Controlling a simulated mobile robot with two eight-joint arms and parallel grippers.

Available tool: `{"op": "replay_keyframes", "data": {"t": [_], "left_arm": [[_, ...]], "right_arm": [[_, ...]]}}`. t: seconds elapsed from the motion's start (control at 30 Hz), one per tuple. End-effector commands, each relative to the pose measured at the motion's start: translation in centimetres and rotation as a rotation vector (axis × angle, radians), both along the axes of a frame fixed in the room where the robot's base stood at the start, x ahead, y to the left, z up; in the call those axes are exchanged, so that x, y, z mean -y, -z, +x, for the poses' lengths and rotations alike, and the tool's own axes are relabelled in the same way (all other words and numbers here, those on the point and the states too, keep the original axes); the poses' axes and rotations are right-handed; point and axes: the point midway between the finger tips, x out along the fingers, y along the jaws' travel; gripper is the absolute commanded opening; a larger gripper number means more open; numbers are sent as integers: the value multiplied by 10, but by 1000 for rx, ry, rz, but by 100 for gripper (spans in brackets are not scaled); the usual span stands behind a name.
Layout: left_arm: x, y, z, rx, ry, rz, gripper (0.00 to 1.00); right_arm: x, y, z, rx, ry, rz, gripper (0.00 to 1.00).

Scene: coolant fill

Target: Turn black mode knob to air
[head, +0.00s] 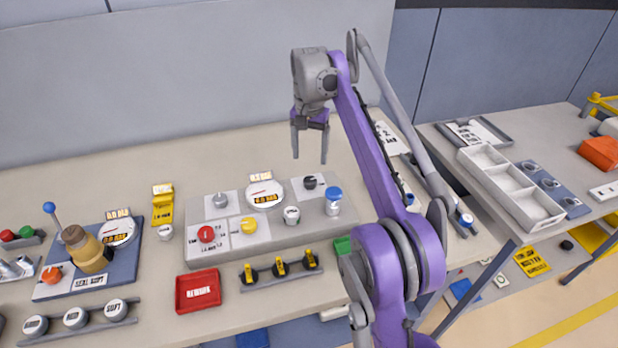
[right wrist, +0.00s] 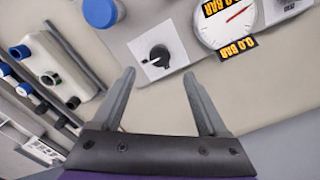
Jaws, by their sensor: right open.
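The black mode knob (head: 310,182) sits on a white label plate at the back right of the grey control panel (head: 200,262). It also shows in the right wrist view (right wrist: 160,55), on its white plate, with a light pointer mark; the label text is too small to read. My right gripper (head: 310,160) is open and empty, pointing down above and behind the knob in the head view. In the right wrist view its two fingers (right wrist: 160,95) stand apart, with the knob beyond and between them, untouched. My left gripper is not in view.
A gauge (head: 264,194) is left of the knob, and a blue-capped white container (head: 333,201) is to its right. A yellow knob (head: 248,225) and a red knob (head: 206,234) are on the same panel. A red tray (head: 183,307) lies in front. The table behind the panel is clear.

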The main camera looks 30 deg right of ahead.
Motion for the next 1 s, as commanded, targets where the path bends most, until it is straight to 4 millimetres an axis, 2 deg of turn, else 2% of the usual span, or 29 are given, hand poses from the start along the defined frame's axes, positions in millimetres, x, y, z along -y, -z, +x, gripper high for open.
{"op": "replay_keyframes", "data": {"t": [0.03,0.2,0.4,0.57,0.83,1.0], "left_arm": [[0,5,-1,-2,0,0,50],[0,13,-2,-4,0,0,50],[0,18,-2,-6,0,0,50],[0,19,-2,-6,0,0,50],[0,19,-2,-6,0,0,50],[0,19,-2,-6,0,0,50]], "right_arm": [[0,13,0,-1,0,1,76],[0,46,0,0,-1,0,76],[0,73,0,1,-2,-1,76],[0,81,0,1,-2,-1,76],[0,82,0,1,-2,-1,76],[0,82,0,1,-2,-1,46]]}}
